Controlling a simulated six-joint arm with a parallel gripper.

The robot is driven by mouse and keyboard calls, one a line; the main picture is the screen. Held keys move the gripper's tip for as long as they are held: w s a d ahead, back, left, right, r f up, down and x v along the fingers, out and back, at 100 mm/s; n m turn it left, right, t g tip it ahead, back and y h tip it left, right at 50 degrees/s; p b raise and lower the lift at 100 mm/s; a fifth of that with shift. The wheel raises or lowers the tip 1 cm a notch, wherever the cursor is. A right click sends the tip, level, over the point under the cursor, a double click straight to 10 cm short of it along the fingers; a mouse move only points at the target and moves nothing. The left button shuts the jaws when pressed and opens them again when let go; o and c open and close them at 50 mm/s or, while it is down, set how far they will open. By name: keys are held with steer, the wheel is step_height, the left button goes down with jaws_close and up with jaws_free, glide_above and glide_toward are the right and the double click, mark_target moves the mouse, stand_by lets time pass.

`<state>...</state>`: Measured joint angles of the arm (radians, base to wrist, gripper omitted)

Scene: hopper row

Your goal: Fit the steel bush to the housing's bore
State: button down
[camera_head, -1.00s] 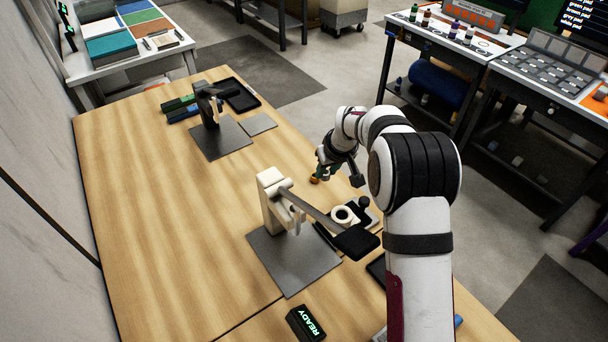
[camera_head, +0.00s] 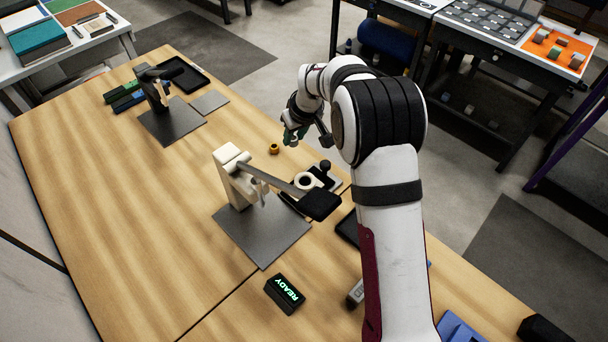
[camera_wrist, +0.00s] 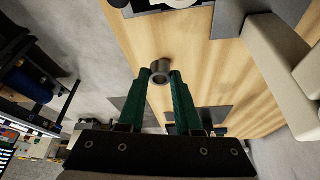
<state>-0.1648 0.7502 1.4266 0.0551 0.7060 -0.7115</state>
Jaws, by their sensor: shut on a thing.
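My gripper (camera_head: 291,138) hangs over the far right edge of the wooden bench. In the wrist view its green fingers (camera_wrist: 162,76) are shut on a short grey steel bush (camera_wrist: 160,69). The bush is held at the fingertips with its open end showing; in the head view it is too small to make out. A cream ring-shaped part, which looks like the housing (camera_head: 309,179), lies on a dark fixture beside the near press, nearer the camera than my gripper. My gripper is apart from it.
A cream press (camera_head: 232,172) with a dark lever stands on a grey plate (camera_head: 268,238). A small brass-coloured piece (camera_head: 274,148) sits on the bench beside my gripper. A second press (camera_head: 155,92) stands farther back. A READY display (camera_head: 285,293) lies in front. The bench's left side is clear.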

steer(key=shift+s+d, duration=0.5)
steer(key=shift+s, duration=0.8)
steer(key=shift+s+d, duration=0.5)
steer(key=shift+s, duration=0.85)
steer(key=shift+s+d, duration=0.5)
steer(key=shift+s, duration=0.8)
steer(key=shift+f, duration=1.5)
steer(key=shift+f, duration=1)
